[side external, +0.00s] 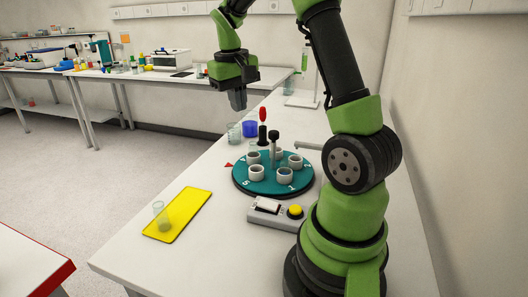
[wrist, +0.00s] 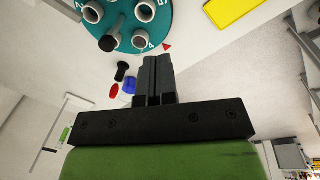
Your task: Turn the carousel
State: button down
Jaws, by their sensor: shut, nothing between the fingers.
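The carousel (side external: 273,186) is a round teal disc on the white bench, with several white ring holders, painted numbers and an upright black knobbed post (side external: 274,145). It also shows at the top left of the wrist view (wrist: 125,43), with its post (wrist: 108,42). A small red triangle (side external: 229,165) lies on the bench by its left edge and also shows in the wrist view (wrist: 167,46). My gripper (side external: 238,104) is shut and empty, pointing down in the air above the bench, beyond and left of the carousel and apart from it. Its closed fingers fill the wrist view's middle (wrist: 152,72).
A yellow mat (side external: 190,205) with a clear beaker (side external: 160,214) lies front left. A grey box with a yellow button (side external: 295,211) stands before the carousel.

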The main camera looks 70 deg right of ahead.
jog(key=a+f+n+g+h, duration=0.3)
jog(key=a+f+n+g, duration=0.1)
jog(key=f+n, duration=0.5)
jog(key=n+h, duration=0.3)
jog(key=n, duration=0.7)
send_near(280, 176)
jog(key=shift+g, duration=0.3)
jog(key=f, duration=0.6)
jog(key=shift+w+d+f, duration=0.15)
jog(key=shift+w+d, duration=0.1)
jog(key=shift+w, duration=0.05)
jog(key=s+d, duration=0.1)
jog(key=d, duration=0.1)
jog(key=shift+s+d, duration=0.35)
jog(key=shift+s, duration=0.05)
jog(key=shift+s+d, duration=0.15)
jog(key=shift+d, duration=0.15)
jog(key=shift+s+d, duration=0.55)
jog(key=shift+s, duration=0.3)
